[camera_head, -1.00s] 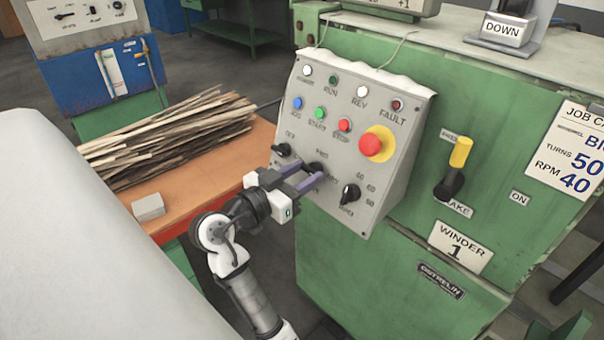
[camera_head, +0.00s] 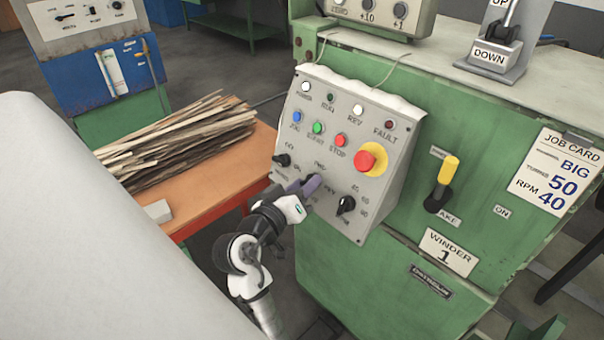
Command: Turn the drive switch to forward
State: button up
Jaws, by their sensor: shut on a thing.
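The sloped grey control panel (camera_head: 335,213) is on the front of the green winder. The drive switch is the middle knob of its lower row, between small FWD and REV lettering. My gripper (camera_head: 313,183) is at this knob with its purple-grey fingers closed around it. The fingers and hand hide most of the knob, so I cannot read which way its pointer faces. My white wrist and arm come up from below.
A black knob (camera_head: 282,160) sits left of my gripper and a speed knob (camera_head: 345,205) right of it. The red stop mushroom (camera_head: 370,160) is above right. A yellow-handled lever (camera_head: 448,170) is further right. Wood strips (camera_head: 175,135) lie on an orange bench at left.

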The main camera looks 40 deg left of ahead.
jog(key=n+p, duration=0.2)
jog(key=n+g+y+p, duration=0.1)
jog(key=n+p, duration=0.1)
jog(key=r+n+g+p, duration=0.1)
jog(key=n+p, duration=0.1)
jog(key=p, duration=0.1)
jog(key=shift+d+y, duration=0.15)
jog(key=shift+y, duration=0.15)
jog(key=n+g+p, duration=0.1)
jog(key=n, duration=0.1)
jog(key=shift+w+f+n+p, duration=0.1)
jog(key=shift+n+p, duration=0.2)
jog(key=shift+n, duration=0.1)
jog(key=shift+n+g, duration=0.4)
jog(key=shift+n, duration=0.7)
jog(key=shift+f, duration=0.1)
jog(key=o, duration=1)
